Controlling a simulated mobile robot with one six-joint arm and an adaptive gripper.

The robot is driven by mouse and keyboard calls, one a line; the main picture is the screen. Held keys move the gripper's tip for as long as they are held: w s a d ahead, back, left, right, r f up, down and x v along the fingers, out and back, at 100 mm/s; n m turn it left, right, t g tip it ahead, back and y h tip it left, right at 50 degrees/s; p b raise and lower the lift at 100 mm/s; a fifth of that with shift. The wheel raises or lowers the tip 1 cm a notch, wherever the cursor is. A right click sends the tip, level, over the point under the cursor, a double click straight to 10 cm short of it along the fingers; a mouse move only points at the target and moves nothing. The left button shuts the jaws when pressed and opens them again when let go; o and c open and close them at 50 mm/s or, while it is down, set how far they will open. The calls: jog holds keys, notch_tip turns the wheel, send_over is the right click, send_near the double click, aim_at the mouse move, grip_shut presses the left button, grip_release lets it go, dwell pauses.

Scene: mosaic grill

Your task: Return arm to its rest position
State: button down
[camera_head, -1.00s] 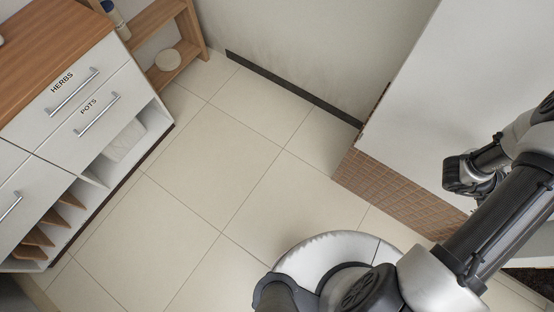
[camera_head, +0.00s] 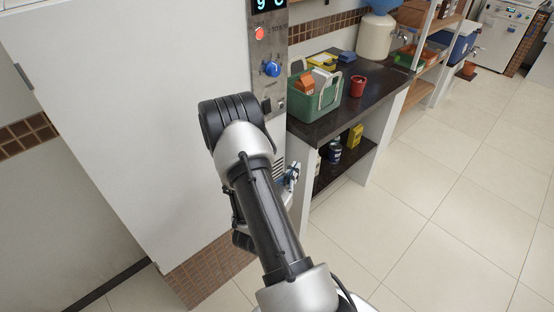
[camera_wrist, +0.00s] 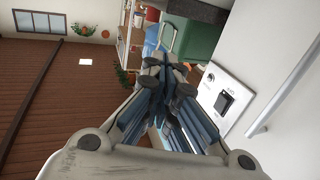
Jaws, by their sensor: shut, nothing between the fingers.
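My arm (camera_head: 270,215) rises up the middle of the head view, bent at a dark joint at its top. My gripper (camera_head: 292,176) shows only in part behind the arm, close to the front of the white cabinet. In the wrist view my gripper (camera_wrist: 167,68) is shut, its blue-padded fingers together with nothing between them. The fingers point toward a green container (camera_wrist: 190,42) in that view, apart from it.
The tall white cabinet (camera_head: 130,110) with a blue knob (camera_head: 272,69) stands close behind my arm. A dark counter (camera_head: 345,118) bears a green crate (camera_head: 305,104) and a red cup (camera_head: 357,86). Open tiled floor (camera_head: 440,210) lies to the right.

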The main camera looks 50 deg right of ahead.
jog(key=shift+s, duration=0.2)
jog(key=w+a+r+n+t+y, duration=0.1)
jog(key=w+a+r+t+y, duration=0.2)
jog(key=w, duration=0.4)
jog(key=w+a+r+n+t+y, duration=0.1)
jog(key=w+a+r+y, duration=0.3)
jog(key=w+a, duration=0.2)
jog(key=w+a+r+n+t+y, duration=0.1)
jog(key=a+r+n+y, duration=0.15)
jog(key=a, duration=0.35)
jog(key=w+a+r+n+t+y, duration=0.1)
jog(key=w+a+r+y, duration=0.2)
jog(key=a, duration=0.4)
jog(key=s+a+r+n+g+y, duration=0.2)
jog(key=s+a+r+n+y, duration=0.4)
jog(key=s+a, duration=0.65)
jog(key=s+a+r+n+g, duration=0.1)
jog(key=s+n, duration=0.1)
jog(key=s, duration=0.5)
jog(key=s+a+r+n+g, duration=0.1)
jog(key=s+n+g, duration=0.1)
jog(key=s, duration=0.6)
jog(key=shift+s+a+r+h, duration=0.15)
jog(key=shift+a+r+h, duration=0.2)
jog(key=shift+h, duration=0.1)
